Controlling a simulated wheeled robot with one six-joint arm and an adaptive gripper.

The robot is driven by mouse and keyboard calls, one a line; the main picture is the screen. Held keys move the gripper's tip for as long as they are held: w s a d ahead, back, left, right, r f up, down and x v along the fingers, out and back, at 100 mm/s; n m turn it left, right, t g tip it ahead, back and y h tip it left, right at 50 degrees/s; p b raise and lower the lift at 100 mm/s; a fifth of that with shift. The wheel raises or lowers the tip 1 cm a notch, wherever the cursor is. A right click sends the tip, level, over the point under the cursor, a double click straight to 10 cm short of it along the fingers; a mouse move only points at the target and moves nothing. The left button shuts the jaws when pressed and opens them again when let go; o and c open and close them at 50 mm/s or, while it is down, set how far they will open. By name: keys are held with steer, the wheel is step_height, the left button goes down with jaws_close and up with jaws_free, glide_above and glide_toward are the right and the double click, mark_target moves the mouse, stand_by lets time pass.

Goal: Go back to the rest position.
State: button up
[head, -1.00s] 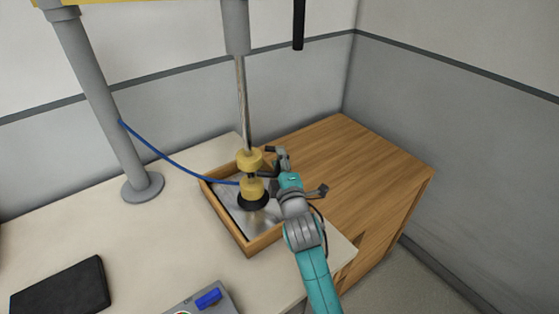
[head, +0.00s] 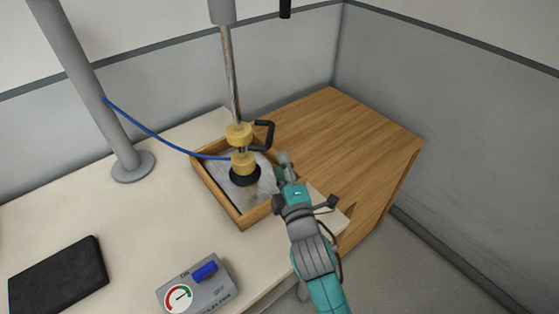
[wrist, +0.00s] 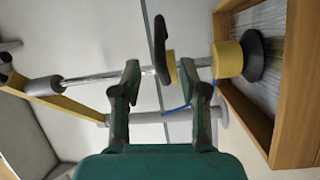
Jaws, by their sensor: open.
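My gripper (wrist: 160,78) is open and empty, its two fingers apart in the wrist view. In the head view my gripper (head: 284,168) is at the right side of the wooden tray (head: 241,221), to the right of and below the black handle (head: 268,135). The black handle sits on the upper yellow collar (head: 238,135) of the vertical rod (head: 231,80). In the wrist view the handle (wrist: 160,50) shows beyond the fingertips, apart from them. A lower yellow collar (head: 244,162) and black cup (head: 245,176) stand over a metal sheet in the tray.
A grey post (head: 90,90) with a blue hose (head: 150,142) stands left. A switch box (head: 215,292) with gauge and blue knob, and a dark flat case (head: 58,277), lie at the front. A wooden surface (head: 350,145) lies clear behind; walls close the back.

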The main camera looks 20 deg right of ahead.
steer(key=shift+s+f, duration=0.1)
stand_by(0.4)
steer(key=s+f+m+g+y, duration=0.1)
steer(key=s+f+m, duration=0.2)
steer(key=s+f, duration=0.5)
steer(key=s+f+m+g+y, duration=0.1)
steer(key=s+f+m, duration=0.25)
steer(key=s, duration=0.85)
steer(key=s+m+g, duration=0.2)
steer(key=s+m, duration=0.6)
steer(key=s, duration=1.4)
steer(key=shift+d, duration=0.4)
steer(key=shift+r+m, duration=0.1)
steer(key=shift+m, duration=0.15)
